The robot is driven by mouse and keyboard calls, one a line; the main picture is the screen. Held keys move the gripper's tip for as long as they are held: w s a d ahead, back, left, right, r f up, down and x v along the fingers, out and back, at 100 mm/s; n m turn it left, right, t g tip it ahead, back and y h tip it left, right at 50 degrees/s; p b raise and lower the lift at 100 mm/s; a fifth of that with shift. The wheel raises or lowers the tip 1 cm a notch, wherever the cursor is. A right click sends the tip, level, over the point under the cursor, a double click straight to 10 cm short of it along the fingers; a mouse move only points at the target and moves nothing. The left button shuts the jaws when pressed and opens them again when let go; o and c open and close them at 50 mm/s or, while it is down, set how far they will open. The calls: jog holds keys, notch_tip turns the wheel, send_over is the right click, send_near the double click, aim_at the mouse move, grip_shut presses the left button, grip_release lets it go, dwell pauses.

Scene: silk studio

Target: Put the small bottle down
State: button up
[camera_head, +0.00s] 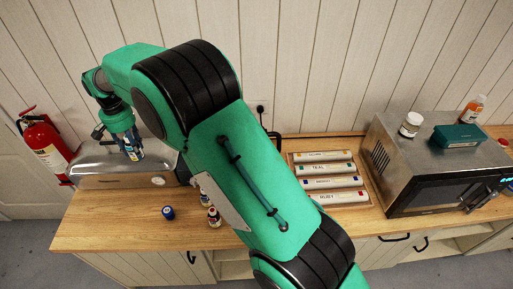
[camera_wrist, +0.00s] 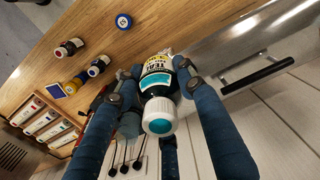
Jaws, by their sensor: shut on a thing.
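My gripper (camera_head: 128,148) is above the metal box at the left end of the counter. The cap end points toward the wrist camera. In the head view the held bottle (camera_head: 133,153) shows only in part below the gripper. Whether its base touches anything I cannot tell.
The metal box (camera_head: 100,180) has a sloped lid. A rack of labelled tubes (camera_head: 331,183) and a microwave (camera_head: 433,163) are to the right. The counter's front left is clear.

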jog(key=w+d+m+b, duration=0.1)
jog(key=w+d+m, duration=0.3)
jog(key=w+d, duration=0.75)
jog(key=w+d+m+b, duration=0.1)
jog(key=w+d+m, duration=0.2)
jog(key=w+d, duration=0.85)
jog(key=w+d+m+b, duration=0.15)
jog(key=d+m, duration=0.25)
jog(key=d, duration=1.4)
jog(key=w+d+m+p, duration=0.1)
jog(key=w+d+m, duration=0.25)
jog(key=d, duration=1.45)
notch_tip(320, 180, down, 18)
jog(key=shift+a, duration=0.15)
jog(key=shift+f, duration=3.05)
